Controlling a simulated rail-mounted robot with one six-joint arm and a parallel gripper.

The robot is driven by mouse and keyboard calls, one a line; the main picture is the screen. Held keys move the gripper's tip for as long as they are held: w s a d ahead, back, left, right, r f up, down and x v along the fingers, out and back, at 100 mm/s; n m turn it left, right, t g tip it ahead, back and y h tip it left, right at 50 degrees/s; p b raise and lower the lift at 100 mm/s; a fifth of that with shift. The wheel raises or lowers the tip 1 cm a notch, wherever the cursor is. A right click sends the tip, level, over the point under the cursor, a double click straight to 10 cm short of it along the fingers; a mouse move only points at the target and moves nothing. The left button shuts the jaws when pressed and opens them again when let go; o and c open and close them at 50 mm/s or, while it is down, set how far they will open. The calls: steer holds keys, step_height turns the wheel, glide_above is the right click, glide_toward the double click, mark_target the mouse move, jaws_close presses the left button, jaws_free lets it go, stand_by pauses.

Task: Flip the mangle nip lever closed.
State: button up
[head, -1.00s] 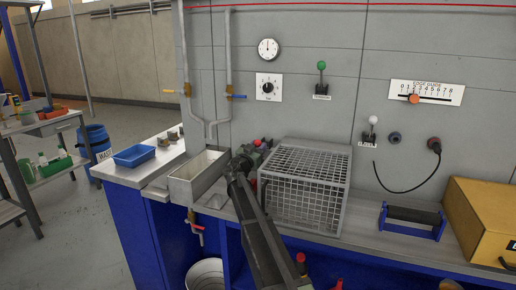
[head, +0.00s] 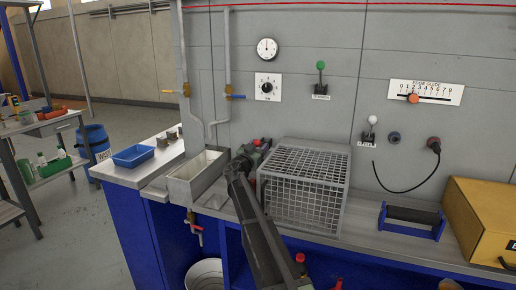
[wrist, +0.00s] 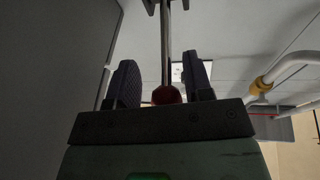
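In the wrist view, a metal lever rod (wrist: 165,45) with a dark red ball knob (wrist: 166,95) lies between the two dark fingers of my gripper (wrist: 160,66). The rod runs from the knob up to a bracket at the top edge. Gaps show between the rod and both fingers, so my gripper is open around the lever. In the head view, a red knob (head: 257,142) shows at the end of my arm, left of the wire cage. My fingers are mostly hidden there by my own arm, and the labels are too small to read.
The wire mesh cage (head: 303,190) stands close to the right of my arm, and a metal trough (head: 196,178) close to the left. A green-knob lever (head: 321,66) and a white-knob lever (head: 372,121) are on the wall. A blue-framed roller (head: 411,221) lies further right.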

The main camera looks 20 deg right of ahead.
steer(key=shift+o, duration=0.8)
steer(key=shift+a, duration=0.1)
steer(key=b+v, duration=0.3)
steer(key=v, duration=0.7)
steer(key=shift+s+a, duration=0.3)
steer(key=shift+f, duration=0.1)
steer(key=shift+c, duration=0.2)
